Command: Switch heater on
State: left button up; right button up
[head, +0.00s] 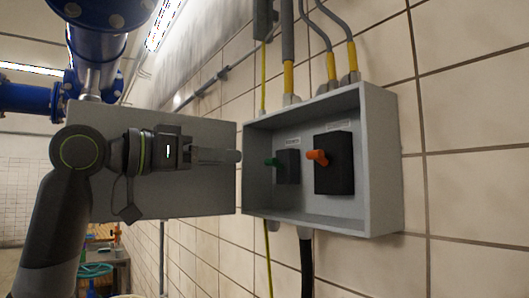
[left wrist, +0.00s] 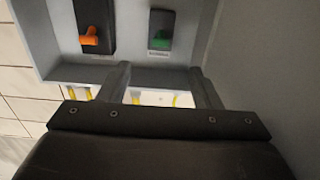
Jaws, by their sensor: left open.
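An open grey switch box (head: 385,165) is on the tiled wall. It holds a green switch handle (head: 271,162) on a small dark block and an orange switch handle (head: 317,157) on a larger black block. Small labels sit by the blocks, too small to read. My left gripper (head: 236,156) is in front of the open door, just left of the box opening, pointing at the green handle but apart from it. In the left wrist view, its two fingers are spread and empty, with the green handle (left wrist: 159,43) and orange handle (left wrist: 90,40) beyond. My right gripper is not in view.
The box's grey door (head: 165,205) hangs open to the left, behind my left gripper. Conduits with yellow ends (head: 289,75) enter the box top. A black cable (head: 306,265) leaves below. Blue pipes (head: 97,40) are at the upper left.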

aim_at(268, 161)
pick_arm(q)
jog(key=p+x, duration=0.3)
jog(key=x, duration=0.6)
jog(key=shift+d+r, duration=0.1)
jog(key=shift+r, duration=0.05)
jog(key=shift+w+d+p, duration=0.35)
jog(key=shift+w+d, duration=0.05)
jog(key=c, duration=1)
jog(key=shift+r+g+y+p, duration=0.3)
jog(key=shift+r+y+p, duration=0.1)
jog(key=shift+p, duration=0.7)
jog(key=shift+d+f+g+y+p, duration=0.1)
jog(key=shift+g+y+p, duration=0.2)
jog(key=shift+y+p, duration=0.1)
